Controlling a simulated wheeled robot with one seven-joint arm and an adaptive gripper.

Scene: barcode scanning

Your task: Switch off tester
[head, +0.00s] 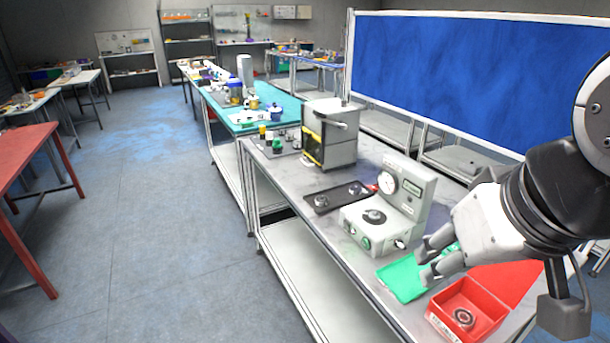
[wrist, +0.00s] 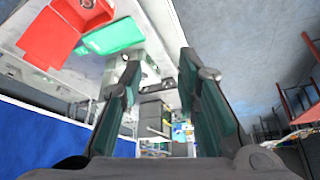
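The tester (head: 405,190) is a pale grey machine on the metal bench, with an upright back carrying a round dial and a small display. Its base (head: 365,226) has a dark round platform on top. A green button (head: 364,243) and a black knob show on the base's front. My gripper (head: 425,261) is open and empty to the right of the tester, above the green tray, apart from the tester. In the wrist view, the gripper's fingers (wrist: 158,72) are spread, and part of a pale machine behind them is too small to read.
A green tray (head: 398,284) and a red box (head: 441,318) holding a ring-shaped part lie right of the tester. The red box also shows in the wrist view (wrist: 42,38). A black tray (head: 337,196) and a metal cabinet (head: 343,126) stand left. A blue panel (head: 470,75) stands behind.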

